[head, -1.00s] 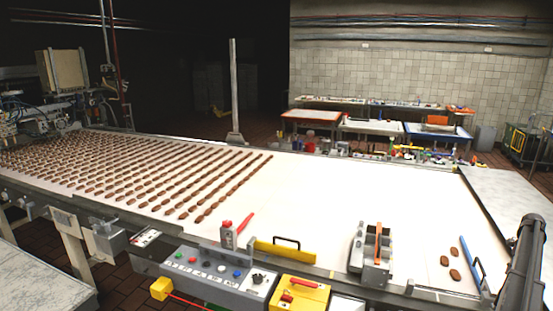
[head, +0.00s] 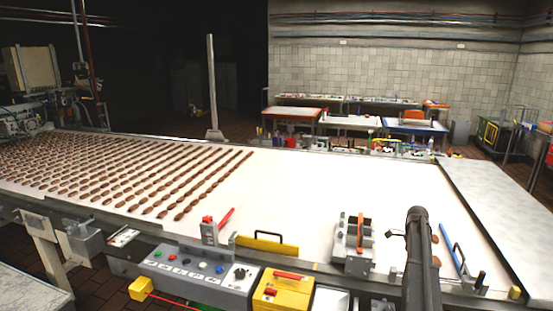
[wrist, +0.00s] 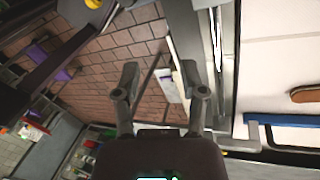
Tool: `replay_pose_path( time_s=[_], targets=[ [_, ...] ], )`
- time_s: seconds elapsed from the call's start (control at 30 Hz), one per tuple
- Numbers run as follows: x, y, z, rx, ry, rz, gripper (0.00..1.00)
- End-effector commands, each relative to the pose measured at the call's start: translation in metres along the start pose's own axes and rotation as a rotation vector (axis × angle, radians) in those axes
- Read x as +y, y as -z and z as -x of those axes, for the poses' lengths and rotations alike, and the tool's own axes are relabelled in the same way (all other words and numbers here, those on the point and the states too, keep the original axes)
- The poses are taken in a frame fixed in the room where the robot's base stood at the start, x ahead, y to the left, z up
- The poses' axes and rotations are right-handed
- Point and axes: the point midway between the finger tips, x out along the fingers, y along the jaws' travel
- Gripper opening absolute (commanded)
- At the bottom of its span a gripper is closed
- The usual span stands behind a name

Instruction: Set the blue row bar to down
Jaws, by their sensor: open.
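The blue row bar (head: 450,246) lies along the right end of the white belt in the head view, with a black handle beside it. It also shows at the right of the wrist view (wrist: 290,119), with its dark handle below. My gripper (wrist: 160,82) is open and empty in the wrist view, its two fingers apart over brick-red floor tiles. The bar is to the right of the fingers there and apart from them. In the head view my dark arm stands left of the bar; my fingers cannot be made out.
The white belt (head: 300,190) carries rows of brown biscuits at left; its middle is bare. A yellow bar (head: 264,244), a grey control box (head: 195,273), a yellow box (head: 282,292) and a grey fixture with an orange part (head: 352,262) line the front edge. Cluttered tables stand behind.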

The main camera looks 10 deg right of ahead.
Motion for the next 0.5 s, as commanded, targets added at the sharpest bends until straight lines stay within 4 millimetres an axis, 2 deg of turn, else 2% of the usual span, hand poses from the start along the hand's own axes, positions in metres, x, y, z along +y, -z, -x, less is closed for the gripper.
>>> replay_pose_path(
  time_s=[0.03,0.2,0.5],
  targets=[
    [0.022,-0.019,-0.012,0.006,0.012,0.09,0.54],
    [0.072,-0.073,-0.034,0.028,0.052,0.404,0.54],
    [0.167,-0.147,-0.077,0.081,0.11,0.96,0.54]
  ],
)
